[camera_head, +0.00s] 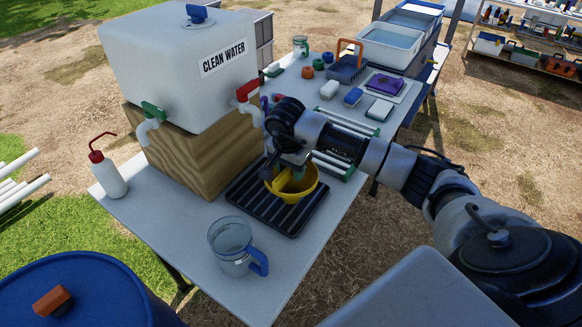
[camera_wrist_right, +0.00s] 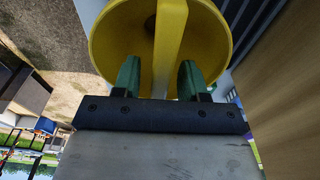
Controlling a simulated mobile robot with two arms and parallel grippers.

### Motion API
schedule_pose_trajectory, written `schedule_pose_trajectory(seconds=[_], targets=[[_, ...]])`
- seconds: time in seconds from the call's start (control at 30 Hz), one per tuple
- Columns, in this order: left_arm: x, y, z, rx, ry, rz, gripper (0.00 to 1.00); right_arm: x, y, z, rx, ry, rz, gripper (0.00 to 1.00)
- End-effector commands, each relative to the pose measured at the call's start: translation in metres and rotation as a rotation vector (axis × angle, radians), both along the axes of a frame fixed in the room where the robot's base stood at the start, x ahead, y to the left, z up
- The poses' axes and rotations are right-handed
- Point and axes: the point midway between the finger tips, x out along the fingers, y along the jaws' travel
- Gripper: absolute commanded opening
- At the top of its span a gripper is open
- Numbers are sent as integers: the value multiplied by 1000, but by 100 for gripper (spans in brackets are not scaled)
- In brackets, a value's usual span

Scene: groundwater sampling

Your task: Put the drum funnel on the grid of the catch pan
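The yellow drum funnel (camera_head: 305,190) is at the catch pan, wide mouth up. It appears to rest on the pan's black slatted grid, but its underside is hidden. The catch pan (camera_head: 243,199) is a dark tray on the grey table. My right gripper (camera_head: 291,172) is over the funnel. In the right wrist view its green fingertips (camera_wrist_right: 160,80) stand either side of the funnel's yellow bar (camera_wrist_right: 169,45), with a gap showing on the left side, so it looks open around the bar. The funnel bowl (camera_wrist_right: 115,40) lies beyond the fingers. My left gripper is not in view.
The clean water tank (camera_head: 170,65) stands on a wooden block (camera_head: 190,160) left of the pan. A clear jug with a blue handle (camera_head: 232,245) is in front of the pan. A red-capped wash bottle (camera_head: 108,175) stands at the left. Small items crowd the table's far end.

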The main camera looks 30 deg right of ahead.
Motion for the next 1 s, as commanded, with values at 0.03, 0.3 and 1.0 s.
schedule_pose_trajectory(seconds=[0.03,0.3,1.0], targets=[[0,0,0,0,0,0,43,0,0,0,0,0,0,42],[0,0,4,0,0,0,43,0,0,4,0,0,0,42],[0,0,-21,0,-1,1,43,-5,13,117,0,-1,-1,42]])
